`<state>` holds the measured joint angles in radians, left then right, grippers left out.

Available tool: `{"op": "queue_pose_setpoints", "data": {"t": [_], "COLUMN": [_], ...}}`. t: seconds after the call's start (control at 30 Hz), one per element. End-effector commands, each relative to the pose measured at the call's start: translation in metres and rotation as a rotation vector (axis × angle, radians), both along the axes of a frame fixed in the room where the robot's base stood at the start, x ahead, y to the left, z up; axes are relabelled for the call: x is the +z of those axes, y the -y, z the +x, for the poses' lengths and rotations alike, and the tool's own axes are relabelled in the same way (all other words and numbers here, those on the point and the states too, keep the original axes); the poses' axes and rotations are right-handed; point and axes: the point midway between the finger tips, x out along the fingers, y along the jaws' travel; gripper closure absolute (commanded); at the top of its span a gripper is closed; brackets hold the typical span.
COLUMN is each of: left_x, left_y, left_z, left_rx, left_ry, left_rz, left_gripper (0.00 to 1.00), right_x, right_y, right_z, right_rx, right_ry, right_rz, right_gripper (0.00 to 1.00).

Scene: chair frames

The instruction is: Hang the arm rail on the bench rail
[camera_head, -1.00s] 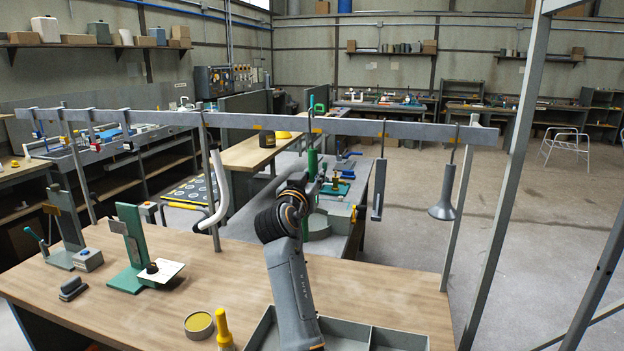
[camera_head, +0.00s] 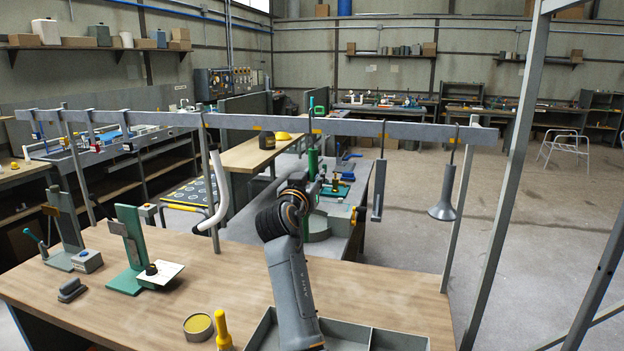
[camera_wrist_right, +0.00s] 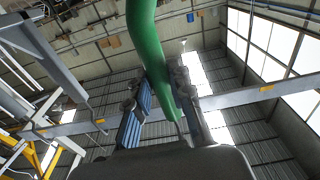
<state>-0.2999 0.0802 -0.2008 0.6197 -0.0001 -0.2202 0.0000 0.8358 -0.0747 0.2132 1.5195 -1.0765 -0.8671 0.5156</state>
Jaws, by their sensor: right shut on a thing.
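The bench rail is the long grey beam (camera_head: 260,122) running across the head view above the wooden bench. My right gripper (camera_wrist_right: 160,86) is shut on a green curved tube (camera_wrist_right: 146,40), which I take to be the arm rail. In the head view the green tube (camera_head: 312,162) stands roughly upright just below the bench rail, with a thin dark hook above it at the beam. I cannot tell whether the hook rests on the beam. My right gripper (camera_head: 316,186) is partly hidden by its own wrist there. My left gripper is out of view.
A white bent tube (camera_head: 216,195) hangs left of my arm. A grey flat bar (camera_head: 378,190) and a grey cone-shaped part (camera_head: 444,195) hang to the right. The bench (camera_head: 390,290) holds green stands, a yellow tin and a grey tray (camera_head: 345,330). Uprights cross the right side.

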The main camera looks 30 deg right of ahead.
Motion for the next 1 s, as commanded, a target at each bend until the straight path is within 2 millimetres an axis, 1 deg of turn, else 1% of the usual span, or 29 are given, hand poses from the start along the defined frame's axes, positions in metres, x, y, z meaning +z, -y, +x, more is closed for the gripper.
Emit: {"op": "queue_pose_setpoints", "data": {"t": [0.6, 1.0], "left_x": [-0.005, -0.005], "left_y": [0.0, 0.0], "left_z": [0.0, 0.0], "left_rx": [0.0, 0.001], "left_ry": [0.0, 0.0], "left_rz": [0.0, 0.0], "left_gripper": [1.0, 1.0], "right_x": [0.001, 0.001], "right_y": [0.014, 0.015], "right_z": [0.012, 0.012], "right_rx": [0.0, 0.0], "right_ry": [0.001, 0.001], "right_rz": [0.0, 0.0], "right_gripper": [1.0, 1.0]}}
